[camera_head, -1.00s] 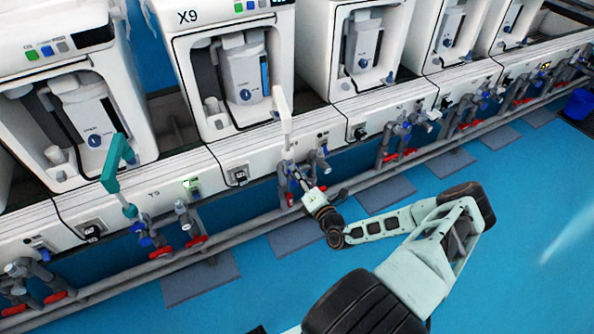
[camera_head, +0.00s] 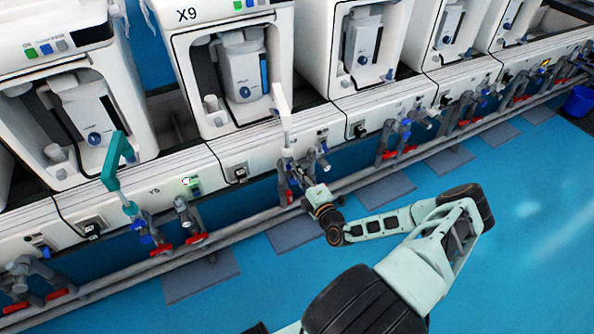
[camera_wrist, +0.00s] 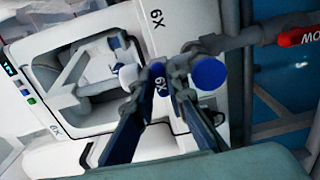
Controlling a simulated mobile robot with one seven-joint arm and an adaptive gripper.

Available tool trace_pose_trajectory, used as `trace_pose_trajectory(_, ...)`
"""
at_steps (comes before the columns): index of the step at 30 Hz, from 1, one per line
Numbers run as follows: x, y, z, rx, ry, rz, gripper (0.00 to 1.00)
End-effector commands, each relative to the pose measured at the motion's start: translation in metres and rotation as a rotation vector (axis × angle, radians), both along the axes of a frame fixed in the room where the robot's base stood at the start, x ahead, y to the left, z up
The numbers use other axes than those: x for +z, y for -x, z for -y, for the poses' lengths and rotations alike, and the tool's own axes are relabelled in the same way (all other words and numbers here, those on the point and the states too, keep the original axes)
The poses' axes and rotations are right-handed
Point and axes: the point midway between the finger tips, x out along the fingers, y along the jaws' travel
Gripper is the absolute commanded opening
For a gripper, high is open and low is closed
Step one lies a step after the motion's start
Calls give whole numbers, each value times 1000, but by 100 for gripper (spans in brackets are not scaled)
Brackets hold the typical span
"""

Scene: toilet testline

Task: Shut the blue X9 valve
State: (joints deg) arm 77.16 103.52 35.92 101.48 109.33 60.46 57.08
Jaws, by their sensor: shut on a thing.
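The X9 machine (camera_head: 240,75) stands left of centre in the head view, with its pipes and valves below its front panel. My gripper (camera_head: 297,172) is at these pipes, reaching in from the lower right. In the wrist view, my gripper (camera_wrist: 158,95) has its two dark fingers pointing up the picture, closed around the blue X9 valve handle (camera_wrist: 157,74). Only a small blue part of that handle shows between the fingertips. A round blue knob (camera_wrist: 207,72) sits just right of the right finger. The fingers hide most of the handle, and its exact angle is unclear.
A red valve handle (camera_wrist: 300,36) is at the upper right of the wrist view. A white upright piece (camera_head: 283,115) rises above the X9 pipes. A teal upright piece (camera_head: 117,160) stands at the left neighbour. The blue floor (camera_head: 510,230) at right is clear.

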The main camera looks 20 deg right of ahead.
Motion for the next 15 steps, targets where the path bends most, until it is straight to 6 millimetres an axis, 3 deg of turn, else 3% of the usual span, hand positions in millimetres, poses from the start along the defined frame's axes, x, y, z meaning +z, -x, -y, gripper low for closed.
trace_pose_trajectory(11, 1, -1, -2, 3, -6, 1, 0)
trace_pose_trajectory(12, 1, -1, -2, 3, -6, 1, 17)
trace_pose_trajectory(15, 1, -1, -2, 3, -6, 1, 28)
